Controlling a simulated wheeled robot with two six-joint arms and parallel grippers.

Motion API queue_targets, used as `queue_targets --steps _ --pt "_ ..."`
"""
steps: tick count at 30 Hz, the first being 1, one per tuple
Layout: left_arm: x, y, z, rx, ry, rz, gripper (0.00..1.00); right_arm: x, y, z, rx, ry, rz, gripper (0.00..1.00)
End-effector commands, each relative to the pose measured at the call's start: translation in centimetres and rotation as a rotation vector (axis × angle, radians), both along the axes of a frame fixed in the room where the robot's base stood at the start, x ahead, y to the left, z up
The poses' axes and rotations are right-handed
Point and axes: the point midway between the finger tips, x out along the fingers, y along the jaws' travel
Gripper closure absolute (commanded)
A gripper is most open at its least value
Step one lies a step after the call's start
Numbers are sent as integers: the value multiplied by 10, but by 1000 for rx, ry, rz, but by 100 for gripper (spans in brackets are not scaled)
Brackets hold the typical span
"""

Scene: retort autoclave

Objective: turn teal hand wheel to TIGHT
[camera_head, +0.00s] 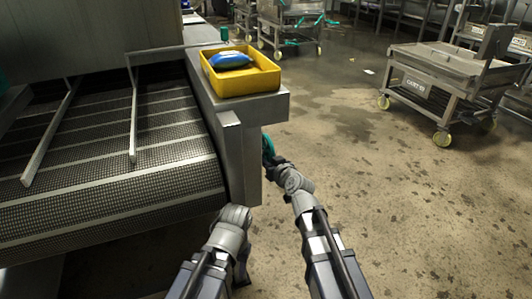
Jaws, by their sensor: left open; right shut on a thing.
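The teal hand wheel (267,145) shows as a small teal patch at the right side of the steel conveyor frame, below the yellow crate. Most of it is hidden behind the frame's edge and my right wrist. My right gripper (270,158) reaches up to it and is shut on it. The wheel's marking and its turned position cannot be read. My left gripper (243,278) is low in the view, under its bent wrist, in front of the conveyor's corner. It is open and apart from the wheel; its fingers are hard to make out.
A yellow crate (243,82) with a blue packet (230,60) stands on the steel ledge (262,104). The mesh conveyor (110,150) fills the left. A wheeled steel cart (440,80) stands at the right. The wet floor (400,190) between is open.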

Motion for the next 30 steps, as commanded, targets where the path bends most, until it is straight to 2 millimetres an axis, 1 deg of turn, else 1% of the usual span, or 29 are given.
queue_targets --steps 1,10,15,21,30 --pt "0 0 11 0 1 0 50 1 -3 7 -8 20 -5 100" --pt "-1 0 45 1 3 0 50 -4 -5 7 -55 174 -6 100" --pt "-1 0 59 1 3 -4 50 -7 -6 6 -81 250 -8 100" --pt "0 0 66 1 4 -7 50 -9 -7 4 -96 301 -7 100" --pt "0 0 68 1 4 -8 50 -10 -7 2 -103 319 -8 100"
